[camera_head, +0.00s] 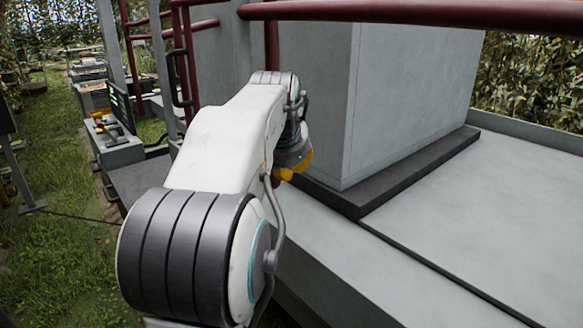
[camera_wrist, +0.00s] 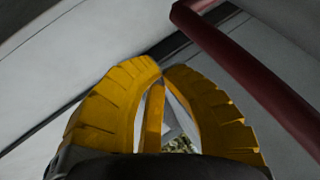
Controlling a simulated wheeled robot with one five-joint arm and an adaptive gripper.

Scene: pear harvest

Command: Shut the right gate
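Dark red tubular rails show in the head view: a thick one (camera_head: 420,11) crosses the top, and an upright frame with cross bars (camera_head: 181,60) stands at the left, beyond my arm. I cannot tell for certain which of these is the right gate. A dark red tube (camera_wrist: 250,78) also runs down the right side of the wrist view, apart from my fingers. My gripper (camera_head: 292,171) is low beside the grey block, mostly hidden by my wrist. In the wrist view its yellow fingers (camera_wrist: 161,70) come together at the tips, with nothing held between them.
A large grey block (camera_head: 405,90) on a dark plinth stands close right of my gripper, on a pale deck (camera_head: 480,215). A dark screen (camera_head: 120,103) and grey box (camera_head: 118,148) stand at the left. Grass (camera_head: 60,255) lies open at lower left.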

